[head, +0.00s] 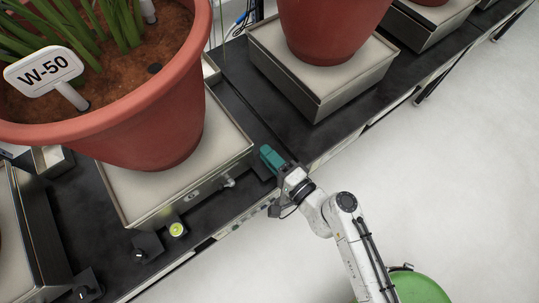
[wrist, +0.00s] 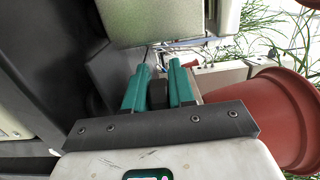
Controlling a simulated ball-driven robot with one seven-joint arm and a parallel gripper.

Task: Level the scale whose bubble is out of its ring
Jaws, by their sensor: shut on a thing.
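The scale (head: 226,158) carrying a large terracotta pot (head: 150,130) labelled W-50 stands on the dark bench. A round yellow-green bubble level (head: 177,229) sits at its front edge; where the bubble lies in its ring is too small to tell. A black levelling knob (head: 148,245) is at its front left corner. My gripper (head: 270,158) is at the scale's front right corner. In the wrist view its teal fingers (wrist: 158,90) are shut on a dark knob (wrist: 157,96) between them. That knob is hidden by the gripper in the head view.
A second scale (head: 285,78) with a terracotta pot (head: 330,25) stands behind to the right. Another scale (head: 30,235) is at the left edge, with a black knob (head: 87,288) near it. The pale floor (head: 450,150) right of the bench is clear.

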